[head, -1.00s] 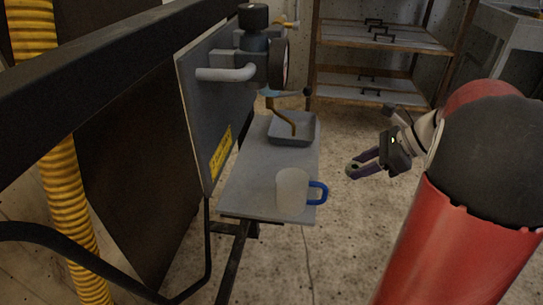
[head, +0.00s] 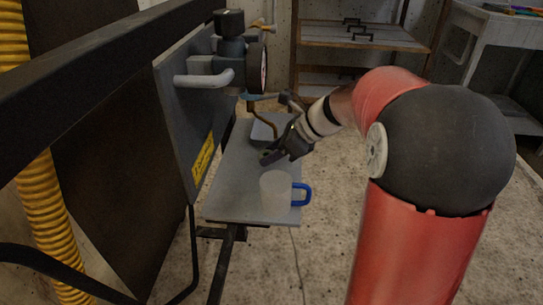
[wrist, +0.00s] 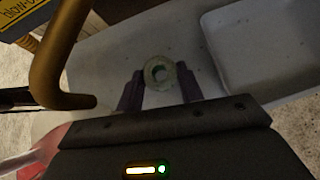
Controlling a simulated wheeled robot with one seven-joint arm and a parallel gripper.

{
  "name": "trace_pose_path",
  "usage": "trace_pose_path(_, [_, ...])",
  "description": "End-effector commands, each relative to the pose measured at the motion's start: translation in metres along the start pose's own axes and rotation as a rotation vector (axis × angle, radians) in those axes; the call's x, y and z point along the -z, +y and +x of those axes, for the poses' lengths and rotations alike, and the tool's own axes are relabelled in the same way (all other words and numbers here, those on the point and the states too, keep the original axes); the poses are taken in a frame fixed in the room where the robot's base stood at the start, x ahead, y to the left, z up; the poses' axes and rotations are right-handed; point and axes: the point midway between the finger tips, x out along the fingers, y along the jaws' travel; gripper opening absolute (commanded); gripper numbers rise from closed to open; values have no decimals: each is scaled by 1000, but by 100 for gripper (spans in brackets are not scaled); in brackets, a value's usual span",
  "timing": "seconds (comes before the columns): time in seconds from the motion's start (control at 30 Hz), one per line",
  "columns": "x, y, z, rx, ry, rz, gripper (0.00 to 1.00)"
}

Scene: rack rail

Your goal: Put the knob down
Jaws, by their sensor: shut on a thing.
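In the head view my gripper (head: 268,157) is over the grey shelf (head: 235,195), between the tray and the mug. The knob is too small and dark to make out clearly there. The shelf surface also shows behind the knob in the wrist view (wrist: 120,50). I cannot tell how high the knob is above it.
A whitish mug (head: 274,192) with a blue handle stands at the shelf's front right. A grey panel with a valve and gauge (head: 262,68) rises on the left.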

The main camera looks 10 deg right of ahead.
Motion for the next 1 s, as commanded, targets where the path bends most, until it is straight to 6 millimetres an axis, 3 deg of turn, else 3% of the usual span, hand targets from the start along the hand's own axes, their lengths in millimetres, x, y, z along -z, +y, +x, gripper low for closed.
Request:
trace_pose_path(0.1, [8, 0, 13, -1, 0, 4, 14])
trace_pose_path(0.5, [12, 0, 16, -1, -1, 1, 14])
trace_pose_path(0.53, [11, 0, 15, -1, 0, 1, 41])
trace_pose_path(0.67, [11, 0, 15, -1, 0, 1, 58])
trace_pose_path(1.0, [8, 0, 12, 0, -1, 0, 59])
